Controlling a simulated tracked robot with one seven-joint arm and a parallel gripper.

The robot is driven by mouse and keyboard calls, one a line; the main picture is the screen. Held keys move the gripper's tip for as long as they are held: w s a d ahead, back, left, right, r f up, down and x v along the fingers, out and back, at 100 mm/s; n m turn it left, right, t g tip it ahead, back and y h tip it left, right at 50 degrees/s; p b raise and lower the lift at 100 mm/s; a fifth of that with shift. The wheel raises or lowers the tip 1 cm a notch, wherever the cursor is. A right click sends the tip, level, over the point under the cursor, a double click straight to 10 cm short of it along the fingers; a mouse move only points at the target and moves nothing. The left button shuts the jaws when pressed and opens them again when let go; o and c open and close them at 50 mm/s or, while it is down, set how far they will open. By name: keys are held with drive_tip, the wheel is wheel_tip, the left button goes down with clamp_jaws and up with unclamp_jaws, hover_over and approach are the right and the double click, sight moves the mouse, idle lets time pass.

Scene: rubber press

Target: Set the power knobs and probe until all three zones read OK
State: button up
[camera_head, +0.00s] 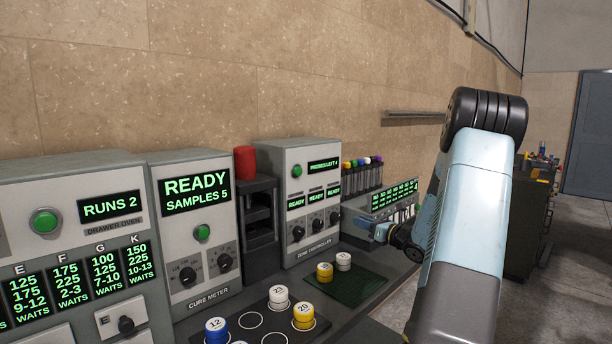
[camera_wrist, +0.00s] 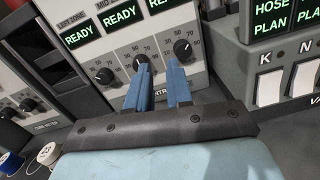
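The zone controller (camera_head: 310,158) is a grey box with a green button (camera_head: 297,171). Its upper display reads PROBES LEFT 4. Its three zone displays (camera_head: 315,199) each read READY. Below them are three black power knobs: left (camera_head: 298,233), middle (camera_head: 316,226) and right (camera_head: 334,218). In the wrist view the middle knob (camera_wrist: 140,62) is just above my left blue finger and the right knob (camera_wrist: 183,48) just above my right finger. My gripper (camera_wrist: 158,66) has its fingers apart with nothing between them. In the head view my gripper (camera_head: 378,233) is right of the controller.
A cure meter (camera_head: 195,230) reading READY, SAMPLES 5 stands left. A drawer oven (camera_head: 75,225) reading RUNS 2 is farther left. A green mat (camera_head: 350,292) with yellow and white pucks lies in front. A display unit (camera_head: 385,200) stands right, close to my gripper.

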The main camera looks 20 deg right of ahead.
drive_tip(key=shift+n, duration=0.5)
drive_tip(key=a+r, duration=0.1)
drive_tip(key=r, duration=0.1)
drive_tip(key=s+a+r, duration=0.1)
drive_tip(key=a+r, duration=0.3)
drive_tip(key=r, duration=0.1)
drive_tip(key=shift+s+r, duration=0.1)
drive_tip(key=shift+s, duration=0.3)
clamp_jaws()
drive_tip(key=s+a+r+n, duration=0.1)
drive_tip(key=s+a+r, duration=0.4)
drive_tip(key=a+r, duration=0.3)
drive_tip(key=shift+a+r+y, duration=0.2)
drive_tip(key=shift+r+y, duration=0.1)
drive_tip(key=shift+r, duration=0.6)
